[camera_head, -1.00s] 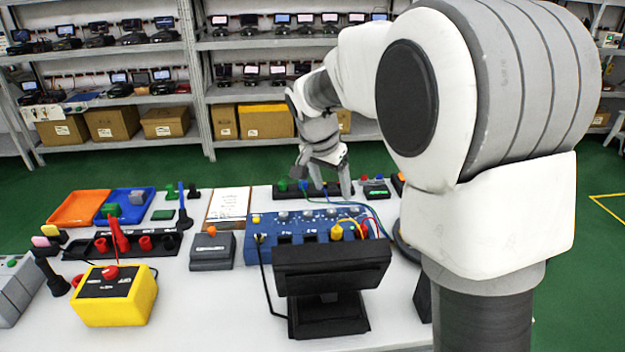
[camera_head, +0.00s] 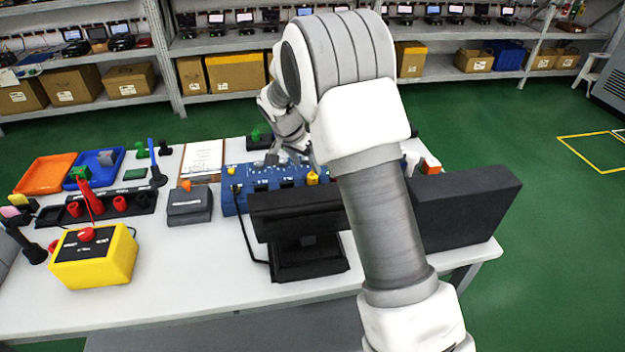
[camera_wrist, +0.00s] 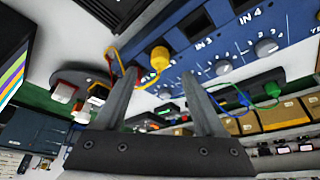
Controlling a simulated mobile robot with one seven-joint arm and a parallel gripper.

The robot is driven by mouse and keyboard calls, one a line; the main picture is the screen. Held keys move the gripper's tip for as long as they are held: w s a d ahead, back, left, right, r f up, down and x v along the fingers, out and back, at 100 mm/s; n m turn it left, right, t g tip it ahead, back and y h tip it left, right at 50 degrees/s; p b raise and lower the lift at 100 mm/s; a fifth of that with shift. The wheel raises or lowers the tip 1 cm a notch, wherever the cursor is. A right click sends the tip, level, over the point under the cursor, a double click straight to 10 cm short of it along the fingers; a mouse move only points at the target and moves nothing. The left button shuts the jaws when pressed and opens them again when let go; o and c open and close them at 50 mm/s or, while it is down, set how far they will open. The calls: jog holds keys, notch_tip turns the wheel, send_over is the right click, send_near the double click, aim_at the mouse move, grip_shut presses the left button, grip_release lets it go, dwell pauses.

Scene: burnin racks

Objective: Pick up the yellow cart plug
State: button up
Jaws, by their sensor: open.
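The yellow cart plug (camera_wrist: 160,58) sits in the blue panel (camera_wrist: 205,62) and has a yellow lead. It also shows in the head view (camera_head: 312,178), at the panel's right part, close to my arm. My gripper (camera_wrist: 158,76) is open and empty in the wrist view. Its two fingers point toward the panel, and the plug appears between and beyond the fingertips, with no visible contact. In the head view my gripper (camera_head: 291,157) is at the panel's far side, partly hidden by my arm.
A black screen (camera_head: 298,212) stands in front of the panel, and a larger dark box (camera_head: 462,208) stands to the right. Blue and green leads (camera_wrist: 243,97) hang near the right finger. A yellow button box (camera_head: 95,257) is at the left.

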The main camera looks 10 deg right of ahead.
aim_at(312, 172)
jog(key=shift+x, duration=3)
jog(key=shift+w+d+r, duration=0.1)
jog(key=shift+w+d, duration=0.05)
jog(key=shift+d, duration=0.05)
jog(key=shift+c, duration=0.4)
grip_shut()
